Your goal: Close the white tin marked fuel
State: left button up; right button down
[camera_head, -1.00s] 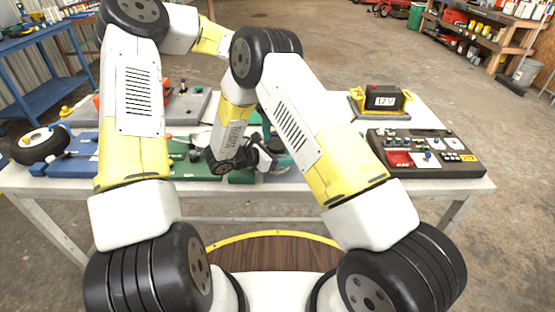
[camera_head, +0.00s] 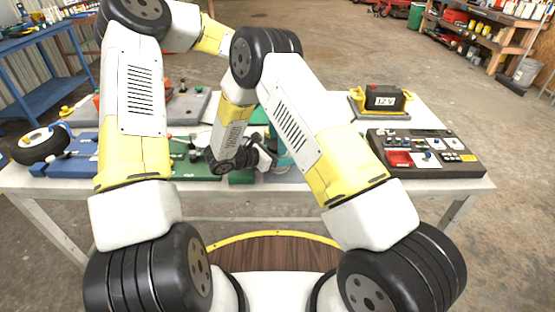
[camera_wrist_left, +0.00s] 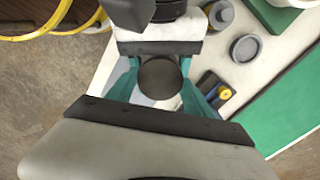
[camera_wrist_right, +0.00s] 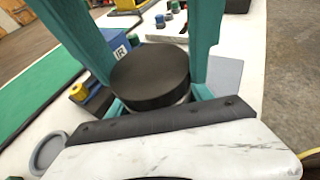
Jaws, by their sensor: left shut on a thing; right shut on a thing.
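A round black lid (camera_wrist_right: 150,76) sits over a white tin (camera_wrist_right: 186,98), of which only a small part shows. The lid also shows from above in the left wrist view (camera_wrist_left: 160,78). My left gripper (camera_wrist_left: 158,84) comes down from above, its teal fingers shut on the lid on both sides. My right gripper (camera_wrist_right: 158,102) comes in from the side, its short visible teal fingers shut on the tin below the lid. I cannot tell whether the lid is fully seated. The fuel marking is hidden. In the head view my arms hide most of the tin.
A green mat (camera_wrist_left: 285,110) and a grey round cap (camera_wrist_left: 244,48) lie beside the tin. A blue box marked IR (camera_wrist_right: 122,45) stands close behind it. A 12V battery (camera_head: 384,98) and a dark control panel (camera_head: 430,152) are at the table's right. Bare tabletop (camera_head: 325,105) shows between.

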pick_arm(q)
jog(key=o, duration=1.5)
jog(key=shift+o, duration=0.2)
jog(key=shift+r, duration=2.25)
jog(key=shift+c, duration=0.4)
jog(key=r+n, duration=0.1)
jog(key=n, duration=0.1)
jog(key=shift+r+n, duration=1.2)
jog(key=shift+n, duration=0.2)
jog(key=shift+f, duration=4)
